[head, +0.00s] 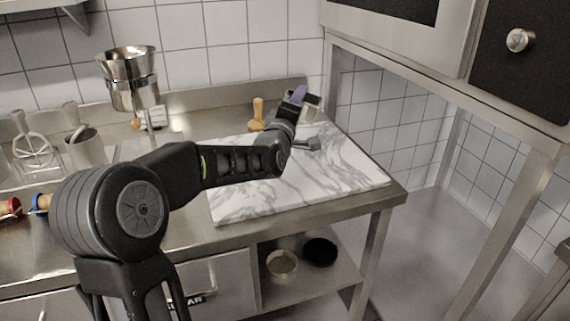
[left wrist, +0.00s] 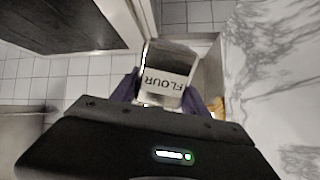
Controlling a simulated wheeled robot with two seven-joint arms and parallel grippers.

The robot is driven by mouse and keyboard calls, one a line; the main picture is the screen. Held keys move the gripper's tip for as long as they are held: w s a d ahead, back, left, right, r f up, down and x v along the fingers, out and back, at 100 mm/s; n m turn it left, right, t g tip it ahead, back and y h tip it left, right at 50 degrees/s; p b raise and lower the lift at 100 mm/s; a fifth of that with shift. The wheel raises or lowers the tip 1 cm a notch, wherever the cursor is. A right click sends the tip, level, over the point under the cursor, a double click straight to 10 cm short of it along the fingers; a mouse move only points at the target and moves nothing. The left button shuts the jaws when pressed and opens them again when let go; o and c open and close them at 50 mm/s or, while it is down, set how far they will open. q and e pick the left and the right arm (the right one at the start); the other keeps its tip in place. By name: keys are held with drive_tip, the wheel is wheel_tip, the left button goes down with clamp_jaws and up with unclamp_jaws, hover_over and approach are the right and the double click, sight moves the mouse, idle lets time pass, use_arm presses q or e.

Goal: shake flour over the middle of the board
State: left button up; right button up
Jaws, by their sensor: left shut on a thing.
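My left gripper (head: 299,97), with purple fingers, is shut on the flour shaker (head: 313,103). In the left wrist view the shaker (left wrist: 167,72) sits between the fingers, its FLOUR label upside down in the picture. The board (head: 340,181) is a white marble slab with grey veins, lying on the steel counter. The gripper and shaker appear near the board's back right corner, not over its middle. The board (left wrist: 275,75) also shows on the right of the left wrist view. No flour shows on the visible board; my arm hides part of it. My right gripper is not in view.
A wooden-coloured tool (head: 257,114) stands behind the board. A steel funnel (head: 129,80) on a stand, a whisk (head: 32,141) and a metal container (head: 87,149) are at the left. A steel frame post (head: 505,225) rises at the right. Bowls (head: 282,264) sit on the shelf below.

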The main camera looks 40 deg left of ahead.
use_arm(q)
drive_tip(key=shift+r+m, duration=0.15)
drive_tip(key=shift+m, duration=0.15)
drive_tip(key=m, duration=0.2)
drive_tip(key=r+m, duration=0.1)
drive_tip(key=m, duration=0.3)
drive_tip(key=shift+r+h+b, duration=0.25)
drive_tip(key=shift+h+b, duration=0.15)
drive_tip(key=m, duration=0.2)
drive_tip(key=r+m, duration=0.1)
drive_tip(key=m, duration=0.1)
drive_tip(key=shift+r, duration=0.1)
drive_tip(key=m+p, duration=0.1)
drive_tip(key=m, duration=0.2)
drive_tip(key=shift+r+g, duration=0.15)
drive_tip(key=shift+g, duration=0.15)
